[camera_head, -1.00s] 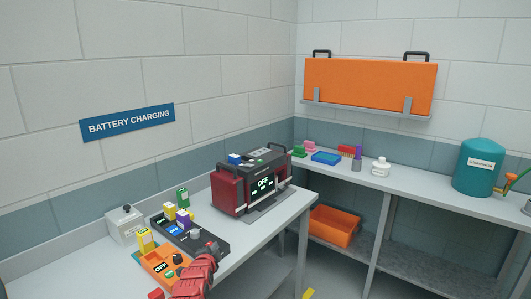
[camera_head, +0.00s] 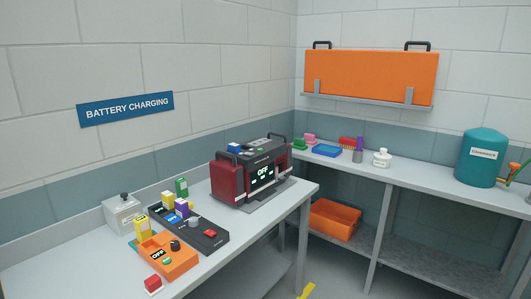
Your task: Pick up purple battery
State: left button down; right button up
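The purple battery (camera_head: 183,207) stands upright in the black charger (camera_head: 209,237) on the left bench. A yellow battery (camera_head: 168,200) stands close beside it on the left, and a green battery (camera_head: 182,187) stands behind. The lower part of the purple battery is hidden in the charger area. Neither of my grippers is in view.
An orange charger (camera_head: 180,262) reading OFF stands in front, with another yellow battery (camera_head: 141,228) at its left. A grey box (camera_head: 122,215) is behind it. A dark red machine (camera_head: 230,183) reading OFF stands to the right.

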aim_at(181, 205)
jog(key=i+l+u, duration=0.1)
jog(key=u, duration=0.3)
jog(key=i+l+u, duration=0.1)
jog(key=u, duration=0.3)
jog(key=i+l+u, duration=0.1)
jog(key=l, duration=0.2)
jog(key=i+l, duration=0.2)
jog(key=l, duration=0.15)
jog(key=i+l+u, duration=0.25)
jog(key=l, duration=0.4)
jog(key=i+l+u, duration=0.1)
jog(key=l, duration=0.25)
jog(key=i, duration=0.1)
